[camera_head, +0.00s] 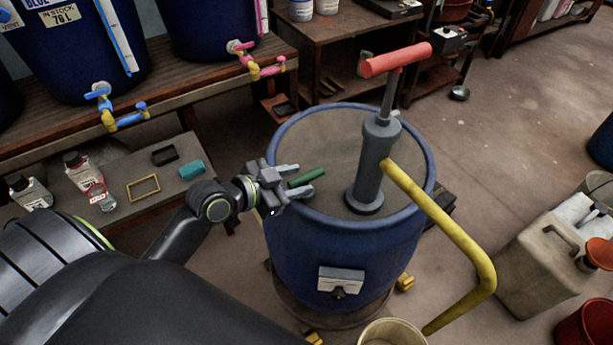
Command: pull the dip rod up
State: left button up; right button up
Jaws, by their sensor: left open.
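A blue drum (335,240) with a brownish lid stands at the centre. A short green bar (314,175), seemingly the dip rod's grip, shows over the left part of the lid. Any rod below it cannot be made out. My left gripper (302,179) is at the drum's left rim with its two fingers apart. The green bar shows between and just beyond the fingertips; I cannot tell whether they touch it. My right gripper is not in view.
A grey hand pump (371,160) with a red T-handle (396,60) rises from the lid. Its yellow pipe (450,220) bends down to a cream bucket (392,333). A low shelf (125,168) with bottles is at left. A beige canister (540,260) stands at right.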

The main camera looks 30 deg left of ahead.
pick_arm(q)
jog(key=shift+x, duration=1.8)
jog(key=shift+c, duration=0.4)
grip_shut()
